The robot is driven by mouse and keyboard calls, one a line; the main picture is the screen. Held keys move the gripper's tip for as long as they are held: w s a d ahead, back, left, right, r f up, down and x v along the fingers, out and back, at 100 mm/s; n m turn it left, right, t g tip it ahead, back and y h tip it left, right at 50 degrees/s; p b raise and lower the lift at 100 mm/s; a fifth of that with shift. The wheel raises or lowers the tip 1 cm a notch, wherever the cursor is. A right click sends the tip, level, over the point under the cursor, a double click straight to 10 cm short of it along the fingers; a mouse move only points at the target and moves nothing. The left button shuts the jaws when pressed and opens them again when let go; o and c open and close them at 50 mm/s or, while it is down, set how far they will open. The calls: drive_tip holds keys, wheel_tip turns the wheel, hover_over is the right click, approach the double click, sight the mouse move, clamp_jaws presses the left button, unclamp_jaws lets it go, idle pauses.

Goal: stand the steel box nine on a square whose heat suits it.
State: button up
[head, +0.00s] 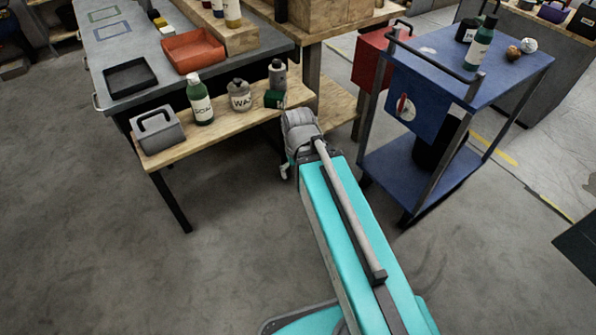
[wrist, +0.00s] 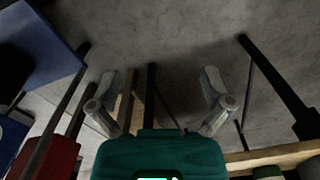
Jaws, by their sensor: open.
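A grey box with a dark carrying handle (head: 160,137) stands at the left end of a low wooden bench in the head view. No number can be read on it, so I cannot tell whether it is box nine. Two outlined squares lie on the grey worktop at upper left: a green one (head: 104,14) and a blue one (head: 113,28). No heat marking is readable. My gripper (wrist: 160,88) is open and empty in the wrist view, its grey fingers spread above the floor. In the head view my arm ends by the right end of the low bench, away from the box.
The low bench (head: 181,148) also holds a soap bottle (head: 200,103), a wax jug (head: 239,96), a grey bottle (head: 277,76) and a dark green container (head: 273,99). A black tray (head: 130,78) and orange tray (head: 193,50) occupy the worktop. A blue cart (head: 500,77) stands right.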

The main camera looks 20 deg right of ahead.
drive_tip(key=n+t+y+p, duration=0.4)
drive_tip(key=n+y+p, duration=0.45)
drive_tip(key=n, duration=0.45)
approach(278, 94)
drive_tip(key=shift+s+d+r+h, duration=0.1)
drive_tip(key=shift+d+r+h, duration=0.15)
drive_tip(key=shift+r, duration=0.2)
drive_tip(key=shift+a+f, duration=0.1)
drive_tip(key=b+x, duration=0.5)
drive_tip(key=x, duration=0.2)
drive_tip(key=shift+f, duration=0.1)
drive_tip(key=shift+w+a+f+b, duration=0.25)
drive_tip(key=shift+a+f+b, duration=0.15)
drive_tip(key=shift+a+b, duration=0.1)
